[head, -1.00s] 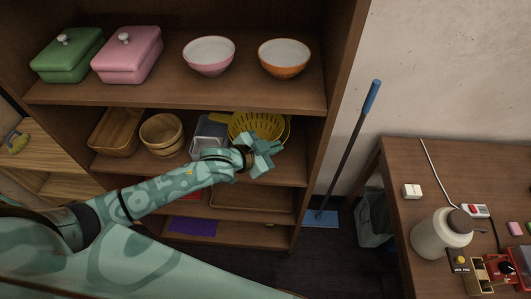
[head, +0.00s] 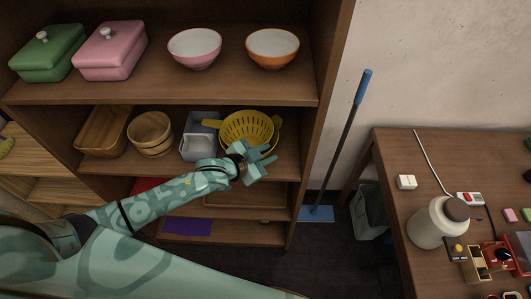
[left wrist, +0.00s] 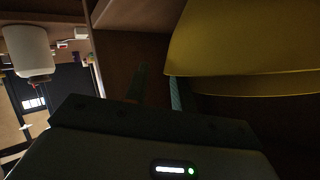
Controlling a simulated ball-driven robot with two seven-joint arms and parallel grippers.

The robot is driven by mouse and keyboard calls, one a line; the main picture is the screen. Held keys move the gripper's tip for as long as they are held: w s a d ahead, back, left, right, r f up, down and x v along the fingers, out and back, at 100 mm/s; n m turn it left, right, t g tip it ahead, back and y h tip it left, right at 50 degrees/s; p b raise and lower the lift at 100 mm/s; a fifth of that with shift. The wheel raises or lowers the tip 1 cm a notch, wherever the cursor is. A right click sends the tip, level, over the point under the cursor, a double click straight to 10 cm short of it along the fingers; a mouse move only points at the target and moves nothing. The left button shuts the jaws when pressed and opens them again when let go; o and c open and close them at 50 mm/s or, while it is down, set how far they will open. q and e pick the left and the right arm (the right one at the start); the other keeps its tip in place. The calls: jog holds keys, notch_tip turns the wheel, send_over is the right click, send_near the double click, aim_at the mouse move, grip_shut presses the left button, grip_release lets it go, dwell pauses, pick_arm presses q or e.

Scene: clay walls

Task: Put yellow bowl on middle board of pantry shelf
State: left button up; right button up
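A yellow colander-like bowl (head: 247,126) with slots and side handles stands on the middle board (head: 287,163) of the pantry shelf, at its right end. A second yellow rim shows just below it, so another bowl may be nested there. My left gripper (head: 264,163) is open and empty, just in front of and below the yellow bowl, near the board's front edge. In the left wrist view the yellow bowl (left wrist: 245,40) fills the upper right, above and beside the fingers (left wrist: 157,88), with nothing between them. My right gripper is not in view.
A grey container (head: 198,140), a round wooden tub (head: 151,133) and a wooden basket (head: 103,128) share the middle board. The top board holds a pink bowl (head: 194,47), an orange bowl (head: 272,48) and two lidded dishes. The shelf's right side wall (head: 322,110) is close.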

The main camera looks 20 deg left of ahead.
pick_arm(q)
jog(key=shift+r, duration=0.2)
jog(key=p+v, duration=0.2)
jog(key=v, duration=1)
jog(key=shift+p, duration=0.35)
jog(key=shift+a, duration=0.1)
jog(key=s+a+f+n+g+y, duration=0.2)
jog(key=s+a+f, duration=0.15)
jog(key=f, duration=0.55)
jog(key=s+a+f+n+g+y, duration=0.1)
jog(key=s+a+f+y, duration=0.15)
jog(key=s+f, duration=0.45)
jog(key=s+a+f+n+g+y, duration=0.1)
jog(key=s+a+f+n+g, duration=0.15)
jog(key=f, duration=0.85)
jog(key=s+d+f+g, duration=0.1)
jog(key=s+f, duration=0.4)
jog(key=s, duration=0.6)
jog(key=s+d+f+g, duration=0.2)
jog(key=s+f, duration=0.3)
jog(key=s, duration=0.7)
jog(key=shift+n+g, duration=0.35)
jog(key=shift+g, duration=0.5)
